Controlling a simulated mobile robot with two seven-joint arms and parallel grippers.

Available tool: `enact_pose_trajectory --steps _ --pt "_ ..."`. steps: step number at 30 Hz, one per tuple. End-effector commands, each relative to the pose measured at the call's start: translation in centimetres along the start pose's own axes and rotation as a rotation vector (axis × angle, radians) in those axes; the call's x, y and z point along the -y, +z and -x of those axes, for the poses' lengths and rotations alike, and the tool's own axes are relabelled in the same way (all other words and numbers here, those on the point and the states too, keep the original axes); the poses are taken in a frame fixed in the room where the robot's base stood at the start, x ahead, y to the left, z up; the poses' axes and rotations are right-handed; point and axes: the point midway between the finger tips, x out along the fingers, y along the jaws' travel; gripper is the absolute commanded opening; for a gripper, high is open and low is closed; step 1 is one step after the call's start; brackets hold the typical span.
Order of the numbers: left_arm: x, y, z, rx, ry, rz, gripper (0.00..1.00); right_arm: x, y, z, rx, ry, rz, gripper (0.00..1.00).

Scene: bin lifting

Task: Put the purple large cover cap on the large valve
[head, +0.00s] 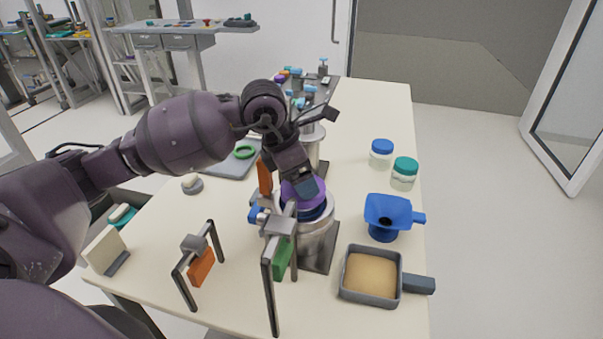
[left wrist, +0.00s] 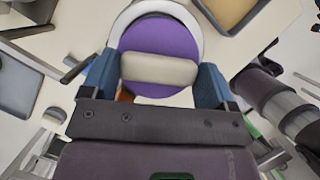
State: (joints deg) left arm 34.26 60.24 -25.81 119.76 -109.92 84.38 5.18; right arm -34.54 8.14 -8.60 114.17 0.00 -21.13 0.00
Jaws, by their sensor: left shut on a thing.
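The purple large cover cap (head: 312,186) is held by my left gripper (head: 303,182), which points down over the large valve. In the left wrist view the cap is a purple disc (left wrist: 158,42) with a pale bar across it, and the blue fingers of my left gripper (left wrist: 156,82) close on the bar's two ends. The large valve (head: 318,240) is a silver drum with a dark blue part near its top, directly under the cap. A pale ring surrounds the disc in the wrist view. I cannot tell whether the cap touches the valve. My right gripper is out of view.
Black frames with an orange tag (head: 202,267) and a green tag (head: 283,258) stand before the valve. A blue funnel (head: 388,213), a sand-coloured pan (head: 371,272) and blue- and green-lidded jars (head: 404,172) stand right. The table's far right is clear.

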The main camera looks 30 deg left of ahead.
Motion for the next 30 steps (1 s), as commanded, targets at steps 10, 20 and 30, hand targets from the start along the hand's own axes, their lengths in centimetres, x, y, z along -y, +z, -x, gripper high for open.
enact_pose_trajectory --steps 10,20,30 --pt "0.0 -0.2 -0.4 -0.001 0.000 0.000 0.62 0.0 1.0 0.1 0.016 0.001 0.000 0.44" --pt "0.0 -0.5 -1.0 -0.001 0.000 0.000 0.62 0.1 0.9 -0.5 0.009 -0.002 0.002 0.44" --pt "0.0 -0.7 -1.5 -0.001 0.000 0.001 0.62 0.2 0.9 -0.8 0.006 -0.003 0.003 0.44"
